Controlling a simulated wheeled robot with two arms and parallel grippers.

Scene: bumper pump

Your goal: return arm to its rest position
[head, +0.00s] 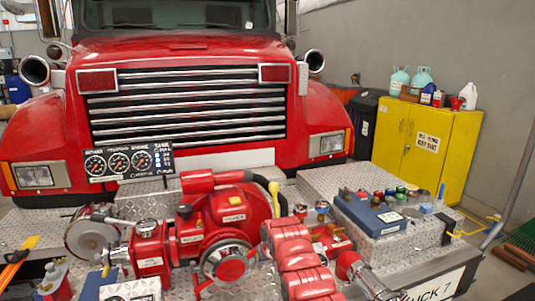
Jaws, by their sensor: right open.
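A red pump (225,215) with a round metal-rimmed port stands on the tread-plate bumper of a red truck (190,75). I see nothing held. I cannot make out my left gripper.
A blue box (370,215) with several coloured caps sits on a tread-plate chest (335,185) at the right. A gauge panel (130,163) stands behind the pump. A yellow cabinet (425,150) with bottles stands by the wall. An orange-and-black tool (14,264) lies at far left.

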